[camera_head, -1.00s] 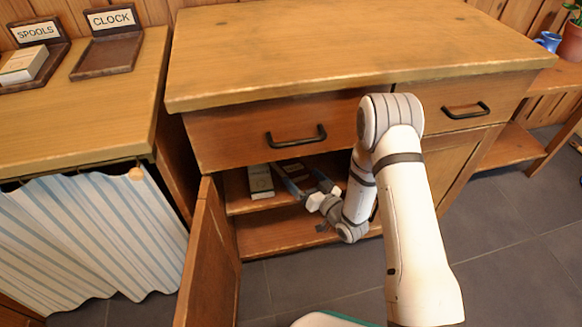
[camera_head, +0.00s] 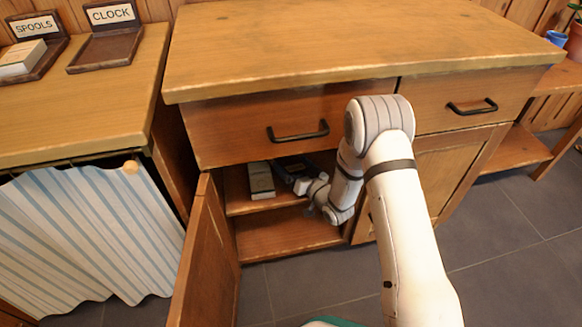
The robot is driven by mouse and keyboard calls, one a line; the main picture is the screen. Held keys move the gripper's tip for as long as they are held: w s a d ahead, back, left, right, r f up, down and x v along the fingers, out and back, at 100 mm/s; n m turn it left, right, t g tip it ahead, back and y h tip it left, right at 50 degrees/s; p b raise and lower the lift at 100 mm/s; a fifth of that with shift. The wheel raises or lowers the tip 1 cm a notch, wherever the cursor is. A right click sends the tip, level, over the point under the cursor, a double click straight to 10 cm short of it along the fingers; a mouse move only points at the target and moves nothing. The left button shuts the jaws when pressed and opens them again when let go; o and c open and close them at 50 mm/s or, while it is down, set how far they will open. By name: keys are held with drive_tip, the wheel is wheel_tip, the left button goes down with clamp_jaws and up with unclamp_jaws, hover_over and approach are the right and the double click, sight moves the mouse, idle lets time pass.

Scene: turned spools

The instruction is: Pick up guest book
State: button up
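The lower left cabinet compartment is open, and a shelf (camera_head: 240,207) shows inside it. A thick grey-green block like a book or box (camera_head: 261,184) lies on this shelf at the left; I cannot read any title, so I cannot tell whether it is the guest book. My gripper (camera_head: 287,170) reaches into the compartment just to the right of that block, at a dark, shaded spot under the drawer. Its fingertips are small and in shadow. I cannot tell whether they are open or shut, or whether a thing lies between them.
The open cabinet door (camera_head: 208,255) stands out at the left. A closed drawer with a black handle (camera_head: 298,133) is right above the opening. A striped curtain (camera_head: 85,230) hangs at the left. On the left counter, a pale book-like block (camera_head: 22,60) lies by the SPOOLS sign; the CLOCK tray (camera_head: 105,50) is empty.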

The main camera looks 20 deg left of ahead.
drive_tip(key=c, duration=0.9)
